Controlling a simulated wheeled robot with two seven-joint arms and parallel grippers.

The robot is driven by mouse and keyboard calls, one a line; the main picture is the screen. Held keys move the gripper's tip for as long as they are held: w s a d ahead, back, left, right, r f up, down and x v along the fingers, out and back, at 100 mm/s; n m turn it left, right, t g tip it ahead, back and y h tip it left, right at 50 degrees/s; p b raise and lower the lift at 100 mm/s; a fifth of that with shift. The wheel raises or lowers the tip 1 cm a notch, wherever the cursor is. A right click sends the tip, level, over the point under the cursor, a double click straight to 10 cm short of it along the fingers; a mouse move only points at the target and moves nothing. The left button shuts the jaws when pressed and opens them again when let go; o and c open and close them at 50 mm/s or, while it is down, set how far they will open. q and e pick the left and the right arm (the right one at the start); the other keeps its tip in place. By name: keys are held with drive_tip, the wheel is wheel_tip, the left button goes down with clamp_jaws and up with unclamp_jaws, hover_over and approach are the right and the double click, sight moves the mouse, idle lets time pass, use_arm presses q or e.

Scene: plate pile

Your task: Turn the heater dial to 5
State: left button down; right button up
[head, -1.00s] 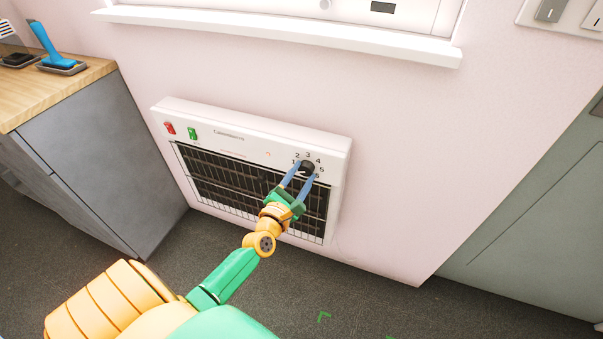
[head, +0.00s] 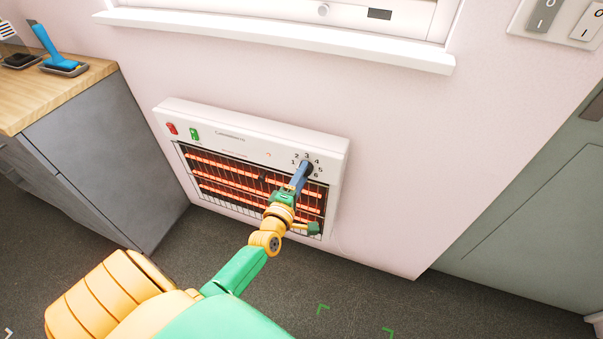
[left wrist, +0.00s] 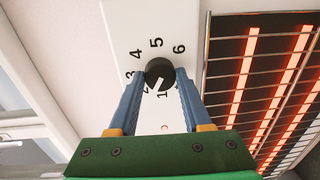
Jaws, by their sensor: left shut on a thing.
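The white heater (head: 250,125) is mounted on the wall, and its bars glow orange behind the grille. Its black round dial (head: 307,169) sits at the right end of the top panel, ringed by numbers 1 to 6. My left gripper (head: 303,172) is shut on the dial. In the left wrist view the blue fingers (left wrist: 161,76) grip the dial (left wrist: 159,70) from both sides. The dial's white mark points to the lower left there, roughly between 1 and 2. The 5 (left wrist: 156,42) is on the far side of the dial. My right gripper is not in view.
A red switch (head: 172,128) and a green switch (head: 195,134) are on the heater's left end. A grey cabinet (head: 120,170) with a wooden top stands at left, a grey-green door (head: 530,200) at right. A white window sill (head: 280,41) runs above.

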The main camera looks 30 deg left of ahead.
use_arm(q)
drive_tip(key=shift+a+f+m+t+y+b, duration=0.1)
drive_tip(key=shift+m+t+y+b, duration=0.1)
drive_tip(key=shift+m, duration=4.55)
drive_tip(key=shift+f+m+t+y+b, duration=0.1)
drive_tip(key=shift+m+y, duration=0.1)
drive_tip(key=shift+m, duration=4.6)
drive_tip(key=shift+a+f+m+t+y+b, duration=0.1)
drive_tip(key=shift+m+y+b, duration=0.1)
drive_tip(key=shift+m, duration=4.85)
drive_tip(key=shift+c, duration=1.7)
unclamp_jaws()
drive_tip(key=v, duration=0.7)
drive_tip(key=shift+p, duration=0.45)
